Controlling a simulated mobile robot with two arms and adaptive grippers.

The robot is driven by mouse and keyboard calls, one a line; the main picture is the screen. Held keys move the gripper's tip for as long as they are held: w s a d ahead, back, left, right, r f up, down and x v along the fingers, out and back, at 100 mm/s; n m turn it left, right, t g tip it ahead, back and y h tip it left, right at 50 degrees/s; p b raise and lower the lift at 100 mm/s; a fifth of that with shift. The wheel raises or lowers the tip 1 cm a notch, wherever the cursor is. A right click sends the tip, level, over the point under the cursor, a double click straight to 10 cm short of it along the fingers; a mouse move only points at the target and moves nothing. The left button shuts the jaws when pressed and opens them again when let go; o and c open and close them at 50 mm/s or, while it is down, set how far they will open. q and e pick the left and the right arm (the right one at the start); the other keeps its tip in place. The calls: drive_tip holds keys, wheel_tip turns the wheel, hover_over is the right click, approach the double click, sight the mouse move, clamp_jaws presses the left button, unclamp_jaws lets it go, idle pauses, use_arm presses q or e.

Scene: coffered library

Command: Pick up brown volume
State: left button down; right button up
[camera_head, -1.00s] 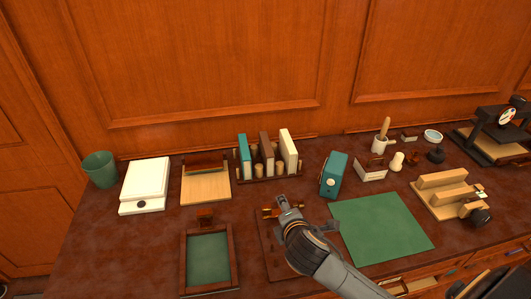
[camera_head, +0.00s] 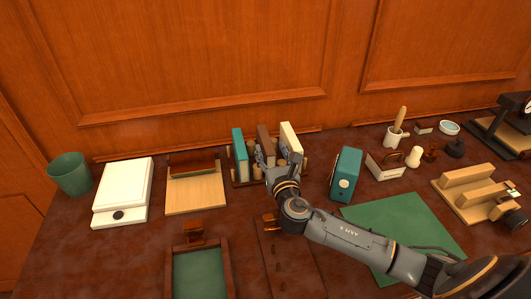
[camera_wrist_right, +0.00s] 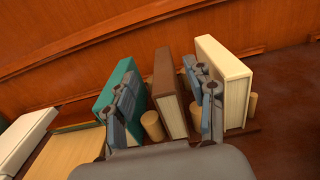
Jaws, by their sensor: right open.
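The brown volume (camera_head: 265,138) stands upright in a peg rack (camera_head: 239,181), between a teal volume (camera_head: 240,148) and a cream volume (camera_head: 291,142). My right gripper (camera_head: 271,165) is at the front of the rack and hides the brown volume's lower part in the head view. In the right wrist view the gripper (camera_wrist_right: 166,98) is open, with one finger on each side of the brown volume (camera_wrist_right: 170,100). The left finger is close to the teal volume (camera_wrist_right: 118,88), the right finger close to the cream volume (camera_wrist_right: 224,75). My left gripper is not in view.
Wooden pegs (camera_wrist_right: 153,125) stand between the volumes. A teal box (camera_head: 346,174) stands right of the rack, a wooden board (camera_head: 194,194) left of it. A green mat (camera_head: 405,235) lies front right. The wood-panelled wall (camera_head: 200,60) is close behind.

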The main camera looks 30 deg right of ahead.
sight(266, 138)
wheel_tip(266, 138, down, 2)
drive_tip(key=shift+r+x, duration=0.2)
drive_tip(key=shift+x, duration=0.6)
drive_tip(key=shift+r+x, duration=0.15)
drive_tip(key=shift+x, duration=0.6)
drive_tip(key=x, duration=0.3)
drive_tip(key=shift+w+d+f+p, duration=0.1)
drive_tip(key=shift+w+p, duration=0.2)
drive_tip(key=shift+w, duration=0.4)
use_arm(q)
drive_tip(key=shift+w+r, duration=0.2)
drive_tip(key=shift+w, duration=0.7)
use_arm(e)
drive_tip(key=shift+d, duration=0.1)
clamp_jaws()
